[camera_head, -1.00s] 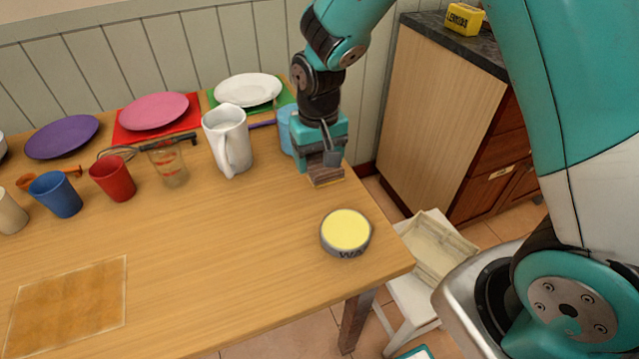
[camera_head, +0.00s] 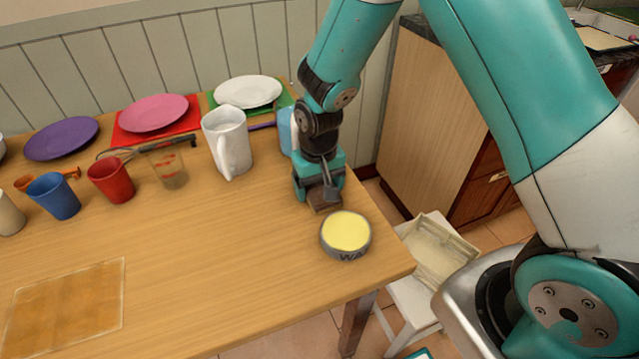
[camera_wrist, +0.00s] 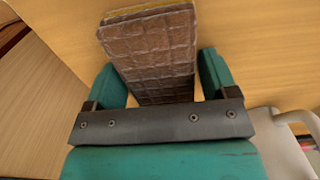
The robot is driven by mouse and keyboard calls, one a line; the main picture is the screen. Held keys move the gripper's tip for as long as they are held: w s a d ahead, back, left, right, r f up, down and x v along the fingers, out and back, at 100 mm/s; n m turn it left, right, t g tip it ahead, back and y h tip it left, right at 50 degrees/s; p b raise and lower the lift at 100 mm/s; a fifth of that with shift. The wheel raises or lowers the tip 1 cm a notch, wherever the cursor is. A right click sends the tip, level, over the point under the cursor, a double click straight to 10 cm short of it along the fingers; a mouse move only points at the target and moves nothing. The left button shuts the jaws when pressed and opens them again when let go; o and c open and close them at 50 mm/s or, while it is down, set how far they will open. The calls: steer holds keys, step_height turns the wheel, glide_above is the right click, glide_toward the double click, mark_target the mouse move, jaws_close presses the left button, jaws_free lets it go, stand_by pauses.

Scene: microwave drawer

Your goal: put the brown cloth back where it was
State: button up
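My gripper (camera_head: 325,196) is shut on a brown, quilted, block-like pad, which I take to be the brown cloth (camera_head: 326,203). In the wrist view the cloth (camera_wrist: 152,55) lies between the two teal fingers (camera_wrist: 158,85) and sticks out beyond them. A yellow layer shows along its far edge. In the head view it is low over the right end of the table, just behind a round grey tin (camera_head: 345,235) with a yellow top and the letters "WA". I cannot tell whether the cloth touches the table or the tin.
A flat orange-brown square (camera_head: 65,308) lies at the table's front left. A white pitcher (camera_head: 228,143), a measuring cup (camera_head: 168,166), a red cup (camera_head: 111,181) and a blue cup (camera_head: 54,195) stand behind. Plates line the wall. The table's middle (camera_head: 215,255) is clear. A stool (camera_head: 410,298) stands right.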

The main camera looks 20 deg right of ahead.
mark_target(319, 184)
steer(key=shift+o, duration=0.9)
steer(key=shift+r, duration=0.1)
step_height(319, 184, up, 12)
steer(key=s+a+r+n+y, duration=0.1)
steer(key=s+r+n, duration=0.1)
steer(key=s+r, duration=0.2)
steer(key=s+a+r+n+y, duration=0.1)
steer(key=s+r, duration=0.3)
steer(key=s, duration=0.6)
steer(key=s+a+r+n+y, duration=0.2)
steer(key=s+r+n, duration=0.2)
steer(key=s, duration=0.4)
steer(key=shift+a+r+p, duration=0.15)
steer(key=shift+r+p, duration=0.25)
steer(key=shift+r, duration=0.05)
step_height(319, 184, up, 6)
steer(key=p, duration=0.6)
steer(key=shift+r, duration=0.15)
